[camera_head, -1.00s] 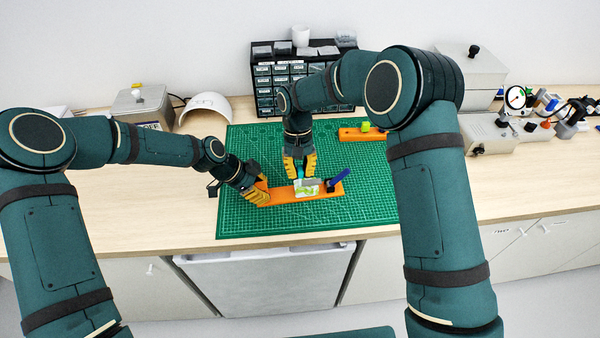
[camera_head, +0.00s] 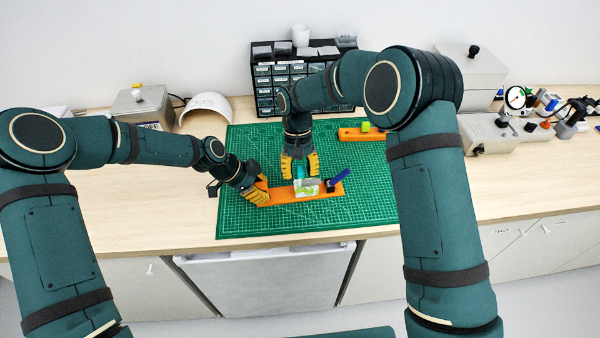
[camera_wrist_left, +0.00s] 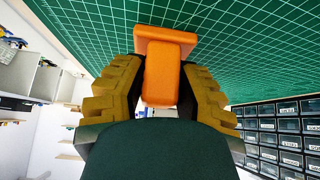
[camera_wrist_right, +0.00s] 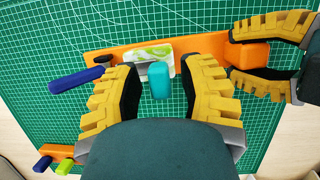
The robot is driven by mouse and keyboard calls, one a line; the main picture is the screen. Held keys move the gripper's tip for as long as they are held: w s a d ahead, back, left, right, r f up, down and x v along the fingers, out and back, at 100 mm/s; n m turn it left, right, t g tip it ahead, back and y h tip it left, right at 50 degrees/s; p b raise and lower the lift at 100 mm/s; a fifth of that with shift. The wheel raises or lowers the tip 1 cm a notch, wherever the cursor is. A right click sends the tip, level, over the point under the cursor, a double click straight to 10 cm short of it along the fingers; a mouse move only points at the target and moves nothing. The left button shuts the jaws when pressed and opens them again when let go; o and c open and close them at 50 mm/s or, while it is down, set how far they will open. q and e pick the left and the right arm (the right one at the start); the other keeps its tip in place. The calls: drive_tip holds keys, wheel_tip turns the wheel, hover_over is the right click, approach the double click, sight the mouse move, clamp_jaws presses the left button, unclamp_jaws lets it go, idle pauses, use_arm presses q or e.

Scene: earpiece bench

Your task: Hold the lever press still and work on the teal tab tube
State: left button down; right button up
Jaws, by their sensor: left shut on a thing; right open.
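The lever press (camera_head: 290,196) is a long orange base lying on the green mat, with a dark blue lever (camera_head: 339,178) at its right end and a white holder with a green-marbled piece (camera_head: 306,188) midway. My left gripper (camera_head: 263,192) is shut on the orange block (camera_wrist_left: 161,75) at the press's left end. The teal tab tube (camera_wrist_right: 159,79) shows in the right wrist view beside the white holder; I cannot tell whether it touches it. My right gripper (camera_wrist_right: 160,68) is open, its fingers on either side of the tube with gaps showing.
A second orange base (camera_head: 353,134) with a lime piece lies at the mat's back right. A dark drawer cabinet (camera_head: 265,90) stands behind. Instruments with a dial gauge (camera_head: 516,98) stand at the right. The green mat (camera_head: 370,195) is clear right of the press.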

use_arm(q)
drive_tip(key=shift+f, duration=0.1)
use_arm(e)
drive_tip(key=v, duration=1.2)
use_arm(q)
drive_tip(key=c, duration=0.7)
unclamp_jaws()
drive_tip(key=shift+w, duration=0.1)
drive_tip(key=v, duration=1.2)
